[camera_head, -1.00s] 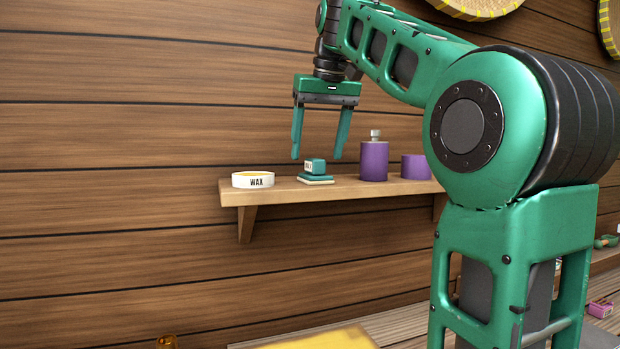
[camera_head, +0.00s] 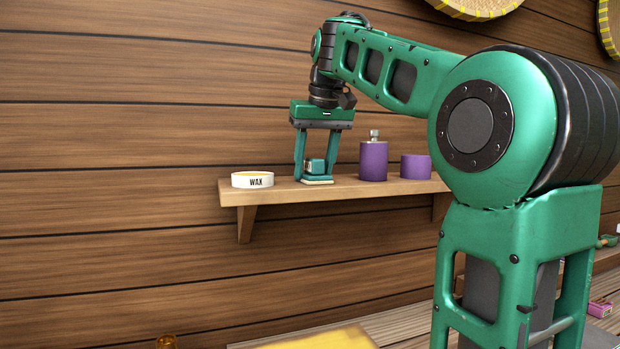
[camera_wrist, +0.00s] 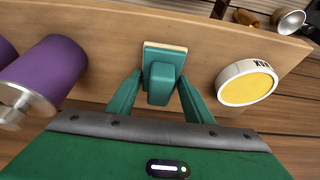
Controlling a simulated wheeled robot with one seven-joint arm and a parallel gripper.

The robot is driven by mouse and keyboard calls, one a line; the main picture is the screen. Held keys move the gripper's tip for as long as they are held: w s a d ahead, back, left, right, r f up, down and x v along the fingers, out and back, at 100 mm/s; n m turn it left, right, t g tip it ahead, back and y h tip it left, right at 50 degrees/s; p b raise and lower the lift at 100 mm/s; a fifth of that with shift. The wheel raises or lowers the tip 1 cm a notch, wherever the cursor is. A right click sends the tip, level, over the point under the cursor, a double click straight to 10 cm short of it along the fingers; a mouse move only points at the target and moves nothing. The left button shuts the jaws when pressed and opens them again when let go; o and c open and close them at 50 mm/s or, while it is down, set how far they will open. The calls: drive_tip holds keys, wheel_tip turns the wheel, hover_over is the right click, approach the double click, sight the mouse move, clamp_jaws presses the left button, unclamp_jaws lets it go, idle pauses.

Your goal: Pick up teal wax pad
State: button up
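The teal wax pad (camera_head: 315,168) is a small teal block on a wider teal base with a pale bottom layer. It sits on the wooden shelf and shows at the top middle of the wrist view (camera_wrist: 161,81). My gripper (camera_head: 315,170) points down over it, with one finger on each side of the block. In the wrist view, my gripper (camera_wrist: 160,82) is partly closed, and narrow gaps seem to remain between the fingers and the block. The fingertips reach down close to the pad's base.
The wooden shelf (camera_head: 280,194) is fixed to a plank wall. A white round wax tin (camera_head: 253,180) stands left of the pad. A purple bottle (camera_head: 373,161) and a shorter purple container (camera_head: 415,167) stand to the right. Free shelf lies between them and the pad.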

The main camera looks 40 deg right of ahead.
drive_tip(key=c, duration=0.4)
drive_tip(key=shift+r, duration=0.1)
drive_tip(key=shift+r, duration=4.95)
drive_tip(key=o, duration=0.3)
drive_tip(key=shift+f, duration=0.1)
